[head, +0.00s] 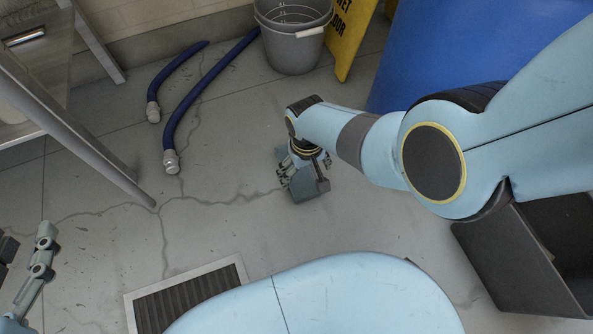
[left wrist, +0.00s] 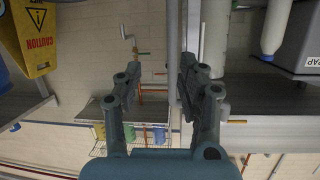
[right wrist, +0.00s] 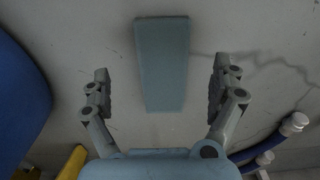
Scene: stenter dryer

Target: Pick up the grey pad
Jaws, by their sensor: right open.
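The grey pad (right wrist: 162,62), a flat blue-grey slab, lies on the floor in the right wrist view, between and beyond my right fingertips. In the head view the pad (head: 305,193) is partly hidden under my right gripper. My right gripper (head: 303,178) points down over it, fingers spread on either side, holding nothing; contact with the pad is not visible. My left gripper (left wrist: 157,75) has its two fingers apart and empty in the left wrist view, and it shows at the left edge of the head view, far from the pad.
Blue hoses (head: 187,105) with metal ends lie on the floor at back left. A grey bucket (head: 292,45), a yellow wet floor sign (head: 352,35) and a blue drum (head: 440,45) stand behind. A floor grate (head: 190,300) is in front. A metal frame (head: 75,135) stands left.

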